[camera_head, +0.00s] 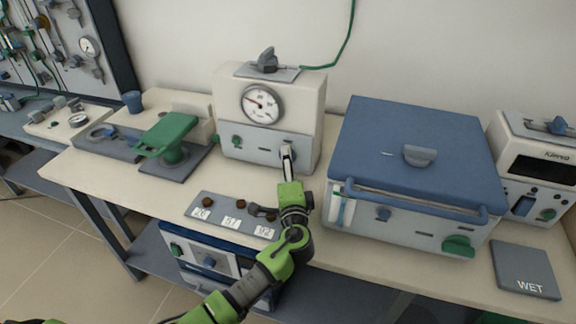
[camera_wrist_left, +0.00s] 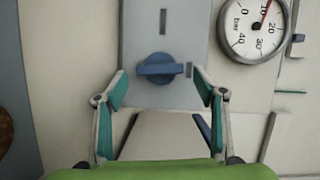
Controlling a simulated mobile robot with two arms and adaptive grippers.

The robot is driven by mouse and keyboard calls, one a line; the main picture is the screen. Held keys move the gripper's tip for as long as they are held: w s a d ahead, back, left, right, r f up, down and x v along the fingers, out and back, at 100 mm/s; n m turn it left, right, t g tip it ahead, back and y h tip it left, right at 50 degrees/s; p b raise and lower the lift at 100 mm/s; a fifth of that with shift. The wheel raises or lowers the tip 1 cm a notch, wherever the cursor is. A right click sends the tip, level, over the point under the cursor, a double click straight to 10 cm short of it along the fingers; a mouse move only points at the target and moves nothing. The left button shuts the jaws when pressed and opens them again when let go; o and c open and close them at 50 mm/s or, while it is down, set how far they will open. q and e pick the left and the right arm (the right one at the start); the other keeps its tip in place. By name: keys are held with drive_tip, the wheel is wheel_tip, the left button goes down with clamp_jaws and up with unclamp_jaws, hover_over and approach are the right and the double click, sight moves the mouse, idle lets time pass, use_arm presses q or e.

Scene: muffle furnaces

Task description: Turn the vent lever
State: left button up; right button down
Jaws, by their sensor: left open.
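A white and grey gauge unit (camera_head: 228,115) stands at the back of the bench. A blue knob with a bar-like handle (camera_wrist_left: 160,68) sits on its grey front panel. My left gripper (camera_head: 287,152) is at that panel and mostly hides the knob in the head view. In the left wrist view my left gripper (camera_wrist_left: 160,76) is open, with one finger on each side of the knob and clear gaps. I cannot tell how far the fingertips are from the panel. A grey lever (camera_head: 267,60) sits on top of the unit. My right gripper is not in view.
A round dial (camera_head: 263,104) is on the unit. A blue-lidded furnace (camera_head: 420,125) stands close on the right. A green press-like device (camera_head: 168,135) is on the left. A grey plate with samples (camera_head: 222,213) lies in front. A green cable (camera_head: 345,45) runs up the wall.

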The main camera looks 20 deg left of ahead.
use_arm(q)
drive_tip(key=v, duration=1.1)
drive_tip(key=shift+s, duration=0.15)
